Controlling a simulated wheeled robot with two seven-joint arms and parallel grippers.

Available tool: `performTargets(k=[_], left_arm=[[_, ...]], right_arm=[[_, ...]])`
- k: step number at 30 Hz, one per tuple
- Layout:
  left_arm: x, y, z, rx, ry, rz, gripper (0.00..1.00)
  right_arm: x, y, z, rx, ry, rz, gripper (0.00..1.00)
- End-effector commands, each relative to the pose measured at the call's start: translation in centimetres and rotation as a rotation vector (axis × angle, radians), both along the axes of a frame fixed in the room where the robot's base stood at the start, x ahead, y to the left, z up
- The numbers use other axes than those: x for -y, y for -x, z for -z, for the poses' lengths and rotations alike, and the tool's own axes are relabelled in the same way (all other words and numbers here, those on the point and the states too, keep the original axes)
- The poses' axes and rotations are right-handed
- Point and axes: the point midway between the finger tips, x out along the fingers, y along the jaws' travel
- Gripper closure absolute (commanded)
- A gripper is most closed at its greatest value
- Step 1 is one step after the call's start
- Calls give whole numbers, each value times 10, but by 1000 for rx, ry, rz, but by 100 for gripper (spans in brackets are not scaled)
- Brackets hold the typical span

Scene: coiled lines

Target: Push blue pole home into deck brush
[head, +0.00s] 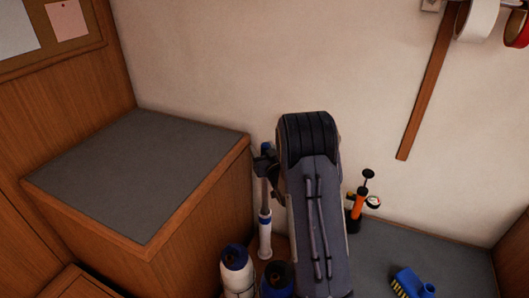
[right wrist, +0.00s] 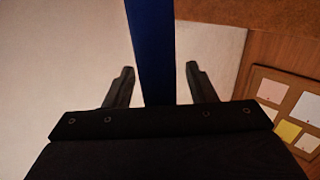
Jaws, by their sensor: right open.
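The blue pole (right wrist: 150,45) runs up the right wrist view between the two fingers of my right gripper (right wrist: 160,68). A gap shows on each side of it, and the fingers are open. In the head view this gripper (head: 265,163) is small and dark, beside my right arm; a bit of blue (head: 266,147) shows just above it, and my arm hides what lies behind. The deck brush (head: 408,279), blue with yellow bristles, lies on the grey surface at lower right, apart from the gripper. My left gripper is not in view.
A white and blue cylinder (head: 265,240) with a thin grey rod stands below the gripper. A white bottle (head: 236,270) and a dark blue one (head: 276,281) are in front. An orange and black pump (head: 358,203) stands right of my arm. A grey-topped cabinet (head: 140,180) is at left.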

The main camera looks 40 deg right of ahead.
Motion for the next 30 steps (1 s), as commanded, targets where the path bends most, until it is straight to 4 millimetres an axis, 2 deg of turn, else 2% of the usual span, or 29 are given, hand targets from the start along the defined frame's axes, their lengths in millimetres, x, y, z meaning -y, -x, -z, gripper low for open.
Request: performTargets(k=[3, 15, 16, 21, 25, 30], left_arm=[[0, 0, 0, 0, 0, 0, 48], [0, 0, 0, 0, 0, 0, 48], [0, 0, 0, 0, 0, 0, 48], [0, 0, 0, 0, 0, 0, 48], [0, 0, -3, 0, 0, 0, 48], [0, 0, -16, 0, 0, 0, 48]], right_arm=[[0, 0, 0, 0, 0, 0, 49], [0, 0, 0, -1, 0, 0, 100], [0, 1, 0, -1, 0, 0, 77], [0, 1, 0, -1, 0, 0, 100], [0, 0, -6, 2, 1, 0, 100], [0, 0, -30, 4, 0, 1, 100]])
